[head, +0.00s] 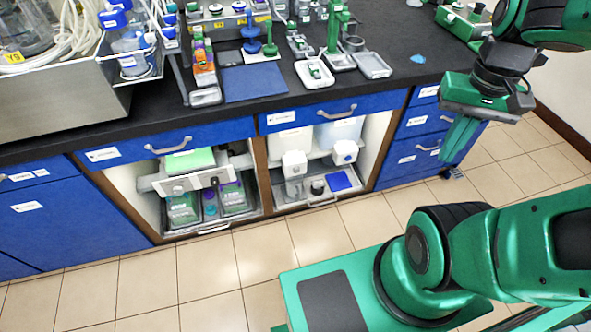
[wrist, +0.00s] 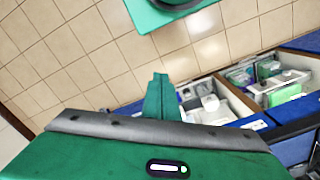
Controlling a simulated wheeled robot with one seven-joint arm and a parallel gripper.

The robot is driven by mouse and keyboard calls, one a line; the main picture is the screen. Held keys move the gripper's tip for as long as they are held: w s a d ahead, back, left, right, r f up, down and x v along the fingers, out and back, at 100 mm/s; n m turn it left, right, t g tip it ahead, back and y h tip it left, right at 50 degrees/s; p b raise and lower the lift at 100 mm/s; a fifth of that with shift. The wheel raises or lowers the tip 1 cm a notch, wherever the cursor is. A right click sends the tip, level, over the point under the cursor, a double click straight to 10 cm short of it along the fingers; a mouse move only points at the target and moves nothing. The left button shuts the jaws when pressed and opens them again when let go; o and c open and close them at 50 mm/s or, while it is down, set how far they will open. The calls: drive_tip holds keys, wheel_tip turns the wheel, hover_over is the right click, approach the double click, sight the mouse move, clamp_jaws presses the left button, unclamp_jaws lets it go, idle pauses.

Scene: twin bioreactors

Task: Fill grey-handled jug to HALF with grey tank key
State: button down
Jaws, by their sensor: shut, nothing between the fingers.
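My gripper (head: 459,142) hangs at the right of the head view, pointing down in front of the blue drawers, well right of the open cabinet bay. Its green fingers are together and empty; they also show in the wrist view (wrist: 160,90). In the bay, a whitish tank (head: 291,139) and a pale blue tank (head: 338,133) stand side by side, each with a white tap block below. The right tap block (head: 344,152) has a blue mark. Under the left tap block (head: 294,164) stands a small pale vessel (head: 293,187); I cannot tell its handle colour. No tank key can be made out clearly.
A pull-out tray (head: 311,202) below the tanks also holds a dark round item (head: 317,186) and a blue pad (head: 339,181). The left bay holds a balance-like device (head: 190,182) above green-lidded boxes. The black worktop (head: 395,40) is crowded. The tiled floor (head: 205,265) is clear.

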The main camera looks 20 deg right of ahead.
sight(297, 171)
drive_tip(key=w+f+n+h, duration=0.3)
drive_tip(key=w+f+n, duration=0.4)
drive_tip(key=w, duration=0.5)
drive_tip(key=w+f+n+h, duration=0.2)
drive_tip(key=w+f+n, duration=0.2)
drive_tip(key=w+f, duration=0.7)
drive_tip(key=w+a+f+n+t+h, duration=0.1)
drive_tip(key=w+a+f+n, duration=0.3)
drive_tip(key=f, duration=0.2)
drive_tip(key=w+a+f+n+t+h, duration=0.1)
drive_tip(key=w+a+f+n+h, duration=0.15)
drive_tip(key=w+f+n, duration=0.35)
drive_tip(key=a+f+n+t+y, duration=0.1)
drive_tip(key=a+f+n+t, duration=0.2)
drive_tip(key=f, duration=1)
drive_tip(key=a+f+n+t+y, duration=0.1)
drive_tip(key=a+f+n+t, duration=0.3)
drive_tip(key=a+f+n, duration=0.4)
wheel_tip(297, 171, down, 7)
drive_tip(key=n, duration=0.4)
drive_tip(key=shift+s+a+r+y, duration=0.2)
drive_tip(key=shift+s+a+y, duration=0.1)
drive_tip(key=shift+s+y, duration=0.1)
drive_tip(key=w, duration=0.8)
drive_tip(key=shift+w, duration=0.4)
